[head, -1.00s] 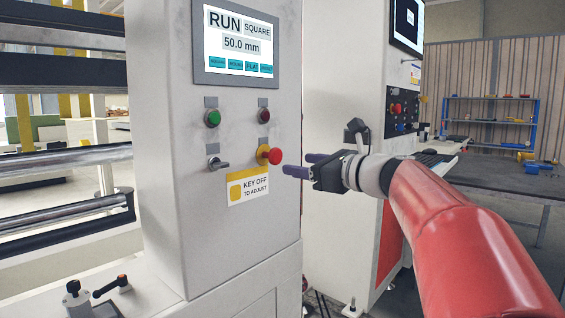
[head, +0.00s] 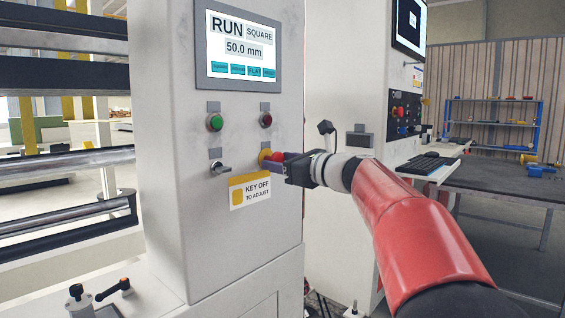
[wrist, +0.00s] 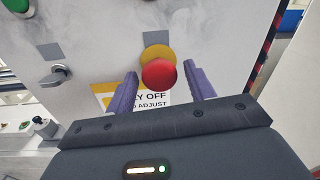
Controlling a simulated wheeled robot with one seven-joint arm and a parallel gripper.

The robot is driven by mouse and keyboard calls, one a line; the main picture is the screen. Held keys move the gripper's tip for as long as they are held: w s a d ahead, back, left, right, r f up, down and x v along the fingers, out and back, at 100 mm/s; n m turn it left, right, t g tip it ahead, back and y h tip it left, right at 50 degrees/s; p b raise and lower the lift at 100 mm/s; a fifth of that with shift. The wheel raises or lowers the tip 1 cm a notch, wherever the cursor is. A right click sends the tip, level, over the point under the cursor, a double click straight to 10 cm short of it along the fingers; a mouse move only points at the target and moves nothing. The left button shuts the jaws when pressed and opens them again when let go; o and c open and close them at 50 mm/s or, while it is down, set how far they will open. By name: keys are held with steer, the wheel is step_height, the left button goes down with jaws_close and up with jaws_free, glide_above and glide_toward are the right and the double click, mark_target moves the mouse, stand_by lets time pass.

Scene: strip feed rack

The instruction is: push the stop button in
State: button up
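A red mushroom-head button (head: 278,155) on a yellow collar (head: 264,156) stands out from the grey cabinet front, partly hidden by a finger in the head view. In the wrist view the red button (wrist: 159,74) shows centred between the fingertips. My gripper (head: 271,163) is open, its two purple fingers one on each side of the button, with a gap seen on both sides. I cannot tell whether anything touches. A smaller red button (head: 266,120) sits above, beside a green button (head: 215,122).
A key switch (head: 219,168) is left of the mushroom button, and a yellow-and-white label (head: 250,191) is below it. A screen (head: 240,47) reading RUN is above. A second cabinet (head: 345,100) stands behind my gripper, with a dark workbench (head: 495,177) to the right.

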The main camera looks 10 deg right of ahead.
jaws_close()
steer(key=shift+p+x, duration=0.6)
steer(key=shift+x, duration=0.2)
steer(key=shift+o, duration=0.8)
jaws_free()
steer(key=b+v, duration=0.1)
steer(key=v, duration=0.7)
steer(key=shift+a, duration=0.1)
